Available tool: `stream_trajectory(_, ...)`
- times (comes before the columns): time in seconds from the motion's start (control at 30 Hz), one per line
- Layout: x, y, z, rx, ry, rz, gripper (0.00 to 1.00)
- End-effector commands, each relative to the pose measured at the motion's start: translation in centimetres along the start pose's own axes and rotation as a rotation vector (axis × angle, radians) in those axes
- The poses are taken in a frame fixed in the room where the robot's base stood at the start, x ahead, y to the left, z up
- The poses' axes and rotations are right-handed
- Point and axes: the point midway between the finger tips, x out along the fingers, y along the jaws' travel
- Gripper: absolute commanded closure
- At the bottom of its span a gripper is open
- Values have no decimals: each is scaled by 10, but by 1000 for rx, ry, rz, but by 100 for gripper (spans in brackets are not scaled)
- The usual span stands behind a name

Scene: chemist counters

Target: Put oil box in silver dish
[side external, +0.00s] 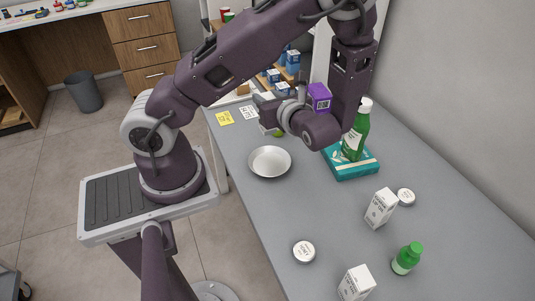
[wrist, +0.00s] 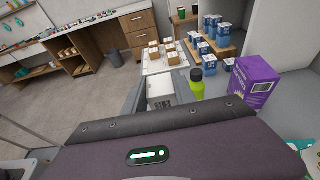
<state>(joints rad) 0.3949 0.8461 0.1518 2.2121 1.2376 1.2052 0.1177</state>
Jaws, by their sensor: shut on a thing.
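The silver dish (side external: 270,161) is a shallow, round metal dish on the grey counter and looks empty. My gripper (side external: 268,112) is above the counter just beyond the dish in the side view, pointing away from the wrist. In the wrist view my gripper (wrist: 162,92) is shut on a pale, box-like thing (wrist: 161,93), mostly hidden by the wrist and fingers. Its label cannot be read, so I cannot tell if it is the oil box. Two white boxes, one farther back (side external: 381,208) and one at the front (side external: 356,284), stand on the counter.
A purple box (wrist: 253,84) and a lime bottle (wrist: 197,83) stand near my gripper. A green bottle (side external: 356,136) stands by a teal box (side external: 352,171). Round tins (side external: 304,252) and a small green bottle (side external: 406,259) are nearer the front. The counter around the dish is clear.

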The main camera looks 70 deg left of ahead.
Motion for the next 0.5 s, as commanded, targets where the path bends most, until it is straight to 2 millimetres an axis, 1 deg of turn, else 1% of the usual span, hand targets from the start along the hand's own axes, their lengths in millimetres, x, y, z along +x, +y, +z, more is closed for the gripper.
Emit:
stream_trajectory(0.03,-12,0,-4,3,6,-5,100)
stream_trajectory(0.1,-22,3,-11,7,12,1,100)
stream_trajectory(0.13,-23,4,-16,10,13,3,100)
stream_trajectory(0.3,-14,6,-54,11,12,7,100)
stream_trajectory(0.37,-11,6,-62,9,14,7,100)
stream_trajectory(0.5,-2,6,-90,11,12,7,100)
